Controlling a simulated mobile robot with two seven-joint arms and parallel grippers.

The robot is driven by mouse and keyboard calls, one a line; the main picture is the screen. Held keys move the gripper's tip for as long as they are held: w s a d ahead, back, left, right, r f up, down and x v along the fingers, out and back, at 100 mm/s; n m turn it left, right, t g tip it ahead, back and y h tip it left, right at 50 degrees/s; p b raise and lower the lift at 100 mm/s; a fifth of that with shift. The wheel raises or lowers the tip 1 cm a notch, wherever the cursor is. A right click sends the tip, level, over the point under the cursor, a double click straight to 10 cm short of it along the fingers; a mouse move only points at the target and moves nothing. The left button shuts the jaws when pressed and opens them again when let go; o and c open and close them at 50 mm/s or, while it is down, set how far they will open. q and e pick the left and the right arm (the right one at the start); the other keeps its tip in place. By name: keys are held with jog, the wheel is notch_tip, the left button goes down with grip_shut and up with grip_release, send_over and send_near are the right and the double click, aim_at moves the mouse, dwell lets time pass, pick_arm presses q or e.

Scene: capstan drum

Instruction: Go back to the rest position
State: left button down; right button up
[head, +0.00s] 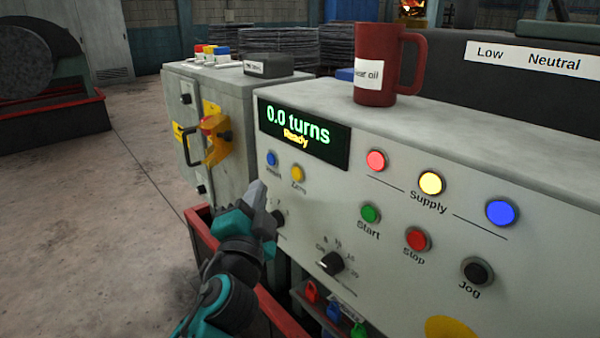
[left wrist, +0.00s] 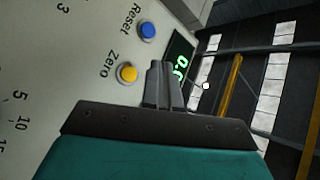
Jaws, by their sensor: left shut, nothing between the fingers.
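My left gripper (head: 262,203) is shut and empty. In the head view it stands in front of the left part of the grey control panel (head: 400,165), below the yellow Zero button (head: 297,173) and the blue Reset button (head: 271,158). The left wrist view shows its closed fingers (left wrist: 163,84) beside the Zero button (left wrist: 127,73), with the Reset button (left wrist: 147,29) farther off. I cannot tell how far the fingertips are from the panel. The display (head: 303,133) reads "0.0 turns" and "Ready". My right gripper is not in view.
A red mug (head: 376,70) stands on top of the panel. The panel also bears lit supply lamps, Start (head: 370,213), Stop (head: 417,239) and Jog (head: 477,271) buttons, and a black knob (head: 330,263). A grey cabinet (head: 225,130) stands behind left. The floor at left is open.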

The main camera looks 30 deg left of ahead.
pick_arm(q)
jog(key=s+d+f+n+g+h+p, duration=0.2)
jog(key=s+d+f+g+h+p, duration=0.2)
jog(key=f, duration=0.6)
jog(key=s+d+f+n+g+h+p, duration=0.2)
jog(key=s+d+f+g+h+p, duration=0.2)
jog(key=s+f, duration=0.7)
jog(key=d+h+p, duration=0.2)
jog(key=d+p, duration=0.1)
jog(key=d, duration=0.1)
jog(key=shift+s+d+n, duration=0.15)
jog(key=shift+d+n, duration=0.05)
jog(key=shift+n, duration=0.1)
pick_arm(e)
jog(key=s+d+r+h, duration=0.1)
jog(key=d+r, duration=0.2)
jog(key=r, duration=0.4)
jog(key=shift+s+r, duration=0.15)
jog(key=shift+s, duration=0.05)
pick_arm(q)
jog(key=shift+r+p, duration=0.1)
jog(key=shift+p, duration=0.2)
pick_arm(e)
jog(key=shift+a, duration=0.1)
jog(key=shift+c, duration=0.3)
